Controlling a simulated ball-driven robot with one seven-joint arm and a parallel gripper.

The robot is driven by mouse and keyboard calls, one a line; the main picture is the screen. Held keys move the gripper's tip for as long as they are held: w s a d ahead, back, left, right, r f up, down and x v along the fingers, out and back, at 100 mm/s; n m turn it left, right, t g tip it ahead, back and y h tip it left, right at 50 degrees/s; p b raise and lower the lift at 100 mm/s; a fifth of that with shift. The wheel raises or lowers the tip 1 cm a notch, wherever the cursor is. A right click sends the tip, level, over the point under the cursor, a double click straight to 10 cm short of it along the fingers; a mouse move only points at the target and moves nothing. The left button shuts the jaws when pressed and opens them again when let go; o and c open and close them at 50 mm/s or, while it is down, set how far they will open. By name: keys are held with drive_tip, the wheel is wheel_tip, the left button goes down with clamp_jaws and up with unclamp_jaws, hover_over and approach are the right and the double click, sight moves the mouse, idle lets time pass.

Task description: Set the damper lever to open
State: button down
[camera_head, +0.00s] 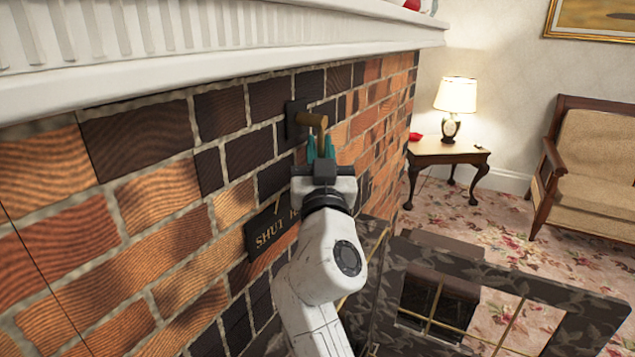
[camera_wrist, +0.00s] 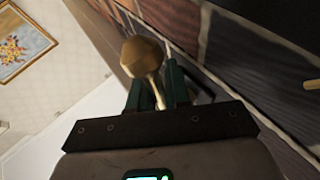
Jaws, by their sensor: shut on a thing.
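The brass damper lever (camera_head: 311,119) sticks out from a black mounting plate (camera_head: 296,120) on the brick wall, just under the mantel. Its outer end bends down toward my gripper (camera_head: 320,148). My gripper's teal fingers are shut on the lever from below. In the wrist view, the lever's rounded brass end (camera_wrist: 142,56) stands between the dark green fingers of my gripper (camera_wrist: 158,88). A dark sign (camera_head: 268,232) with gold letters reading "SHUT" is on the bricks below; my arm hides the rest of its text.
The white mantel (camera_head: 200,45) overhangs above the lever. A dark patterned fire screen (camera_head: 490,285) stands at lower right. A side table (camera_head: 447,153) with a lit lamp (camera_head: 455,97) and an armchair (camera_head: 590,150) stand farther back. Carpet between them is open.

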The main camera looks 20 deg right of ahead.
drive_tip(key=n+t+y+b, duration=0.2)
drive_tip(key=b, duration=0.3)
drive_tip(key=w+d+n+t+y+b, duration=0.1)
drive_tip(key=n+t+y+b, duration=0.1)
drive_tip(key=b, duration=0.4)
drive_tip(key=d+r+n+t+y+b, duration=0.1)
drive_tip(key=n+t+b, duration=0.1)
drive_tip(key=n+b, duration=0.2)
drive_tip(key=shift+w+y+b, duration=0.25)
drive_tip(key=shift+y+b, duration=0.15)
drive_tip(key=shift+b, duration=0.6)
drive_tip(key=shift+r, duration=0.15)
drive_tip(key=c, duration=1.4)
unclamp_jaws()
drive_tip(key=shift+c, duration=0.2)
drive_tip(key=v, duration=1)
drive_tip(key=shift+f, duration=0.4)
drive_tip(key=shift+s, duration=0.1)
